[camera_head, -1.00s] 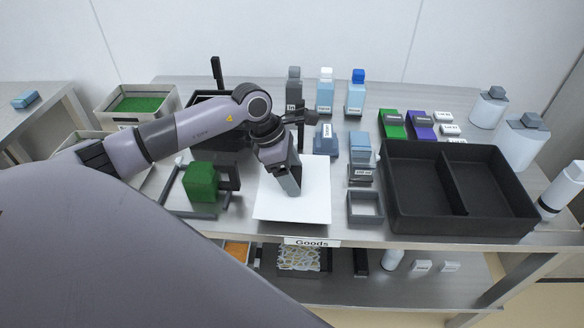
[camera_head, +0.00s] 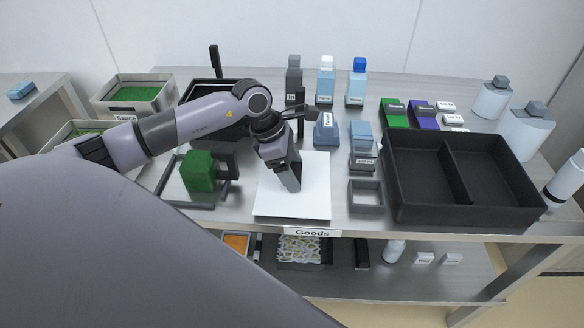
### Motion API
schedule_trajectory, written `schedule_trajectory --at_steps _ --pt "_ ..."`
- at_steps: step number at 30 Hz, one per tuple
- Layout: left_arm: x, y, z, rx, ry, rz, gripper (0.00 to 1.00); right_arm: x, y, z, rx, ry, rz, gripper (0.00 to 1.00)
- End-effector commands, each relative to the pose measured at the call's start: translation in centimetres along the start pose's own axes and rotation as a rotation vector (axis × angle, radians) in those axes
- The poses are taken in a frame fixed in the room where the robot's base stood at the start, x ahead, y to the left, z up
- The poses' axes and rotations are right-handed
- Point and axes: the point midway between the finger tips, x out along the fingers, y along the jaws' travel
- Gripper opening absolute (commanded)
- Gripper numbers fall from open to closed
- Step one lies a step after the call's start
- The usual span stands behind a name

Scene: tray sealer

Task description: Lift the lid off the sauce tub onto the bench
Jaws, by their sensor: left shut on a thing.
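My left gripper (camera_head: 289,178) points down over the white board (camera_head: 315,200) at the front middle of the bench. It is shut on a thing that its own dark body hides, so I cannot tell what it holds. A label reading "Sauce" (camera_head: 125,117) is at the front of a pale metal tub (camera_head: 165,99) at the back left. Green material shows inside that tub. I cannot make out a separate lid in this view. My right gripper is not in view.
A green block (camera_head: 199,172) stands by a grey frame left of the board. A black two-part tray (camera_head: 448,212) fills the right side. Several bottles (camera_head: 357,85) stand at the back. A small grey open box (camera_head: 366,195) is right of the board.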

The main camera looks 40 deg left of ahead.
Motion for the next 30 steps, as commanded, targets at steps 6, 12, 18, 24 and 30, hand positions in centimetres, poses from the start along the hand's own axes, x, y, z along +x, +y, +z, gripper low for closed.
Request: schedule_trajectory --at_steps 6,12,18,24,30 --pt "-0.04 0.01 0.03 0.0 -0.001 0.0 0.4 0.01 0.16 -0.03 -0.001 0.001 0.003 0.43" --pt "0.07 0.0 -0.02 0.0 -0.001 0.0 0.4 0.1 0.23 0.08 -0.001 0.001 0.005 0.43" --pt "0.36 0.01 -0.15 0.0 -0.001 0.001 0.4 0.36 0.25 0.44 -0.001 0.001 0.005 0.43" --pt "0.34 0.0 -0.14 0.0 -0.001 0.001 0.4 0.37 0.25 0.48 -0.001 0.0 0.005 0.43" --pt "0.34 0.0 -0.14 0.0 -0.001 0.0 0.83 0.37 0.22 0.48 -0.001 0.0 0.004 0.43"
